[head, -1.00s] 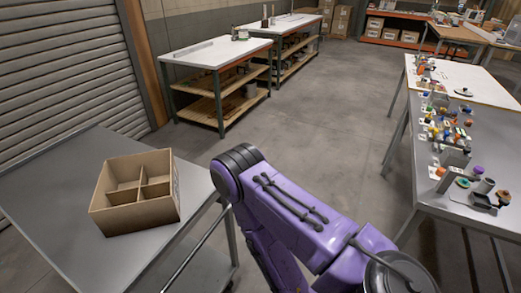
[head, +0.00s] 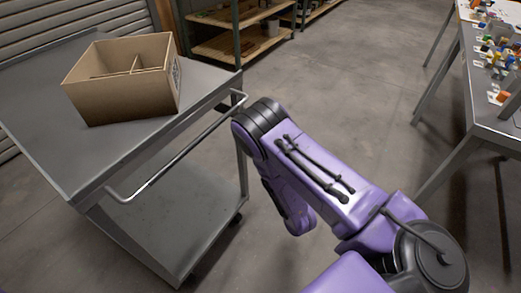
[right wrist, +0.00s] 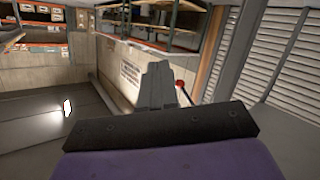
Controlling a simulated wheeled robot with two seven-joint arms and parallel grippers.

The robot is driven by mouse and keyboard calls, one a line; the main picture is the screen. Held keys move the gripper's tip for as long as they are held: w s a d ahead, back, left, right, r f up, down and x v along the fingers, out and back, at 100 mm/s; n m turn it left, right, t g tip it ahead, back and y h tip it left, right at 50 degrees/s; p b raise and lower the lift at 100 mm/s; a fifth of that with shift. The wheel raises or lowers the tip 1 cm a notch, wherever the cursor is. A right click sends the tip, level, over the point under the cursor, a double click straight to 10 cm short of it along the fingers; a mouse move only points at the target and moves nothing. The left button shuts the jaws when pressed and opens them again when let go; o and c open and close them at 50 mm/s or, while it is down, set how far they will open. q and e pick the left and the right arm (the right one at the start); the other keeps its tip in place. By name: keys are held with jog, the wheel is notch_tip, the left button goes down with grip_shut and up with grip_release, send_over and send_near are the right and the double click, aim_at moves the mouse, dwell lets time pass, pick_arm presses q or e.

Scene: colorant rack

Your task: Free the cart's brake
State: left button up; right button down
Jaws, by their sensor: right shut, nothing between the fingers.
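The grey cart (head: 45,110) stands at the left of the head view, with a bar handle (head: 185,150) along its near side. In the right wrist view, a small red knob (right wrist: 180,83) on a thin dark rod shows just right of my right gripper (right wrist: 158,70). It looks like a lever end; I cannot tell whether it touches the fingers. My right gripper is shut and empty. In the head view my purple right arm reaches toward the cart, with its gripper hidden. My left gripper is not in view.
An open cardboard box (head: 125,95) with dividers sits on the cart top. A table (head: 490,120) with small colourful items stands at the right. Shelving (head: 240,40) stands behind. The concrete floor (head: 345,105) between cart and table is clear.

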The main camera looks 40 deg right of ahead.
jog(key=w+a+f+n+t+h+b, duration=0.1)
jog(key=w+f+n+t+h+b, duration=0.3)
jog(key=w+t+b, duration=1.25)
pick_arm(q)
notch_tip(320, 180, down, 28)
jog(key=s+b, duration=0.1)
jog(key=b, duration=0.6)
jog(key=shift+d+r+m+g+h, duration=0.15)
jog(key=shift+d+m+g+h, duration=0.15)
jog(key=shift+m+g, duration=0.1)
pick_arm(e)
jog(key=w+d+r+g, duration=0.2)
jog(key=r+g, duration=0.1)
jog(key=r, duration=0.2)
jog(key=w+d+r+m+g, duration=0.1)
jog(key=w+d+r+g, duration=0.1)
jog(key=r, duration=0.3)
jog(key=shift+w+d+g+h, duration=0.3)
jog(key=shift+w+g, duration=0.15)
jog(key=shift+w, duration=0.15)
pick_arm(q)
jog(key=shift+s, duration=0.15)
pick_arm(e)
jog(key=shift+f, duration=0.1)
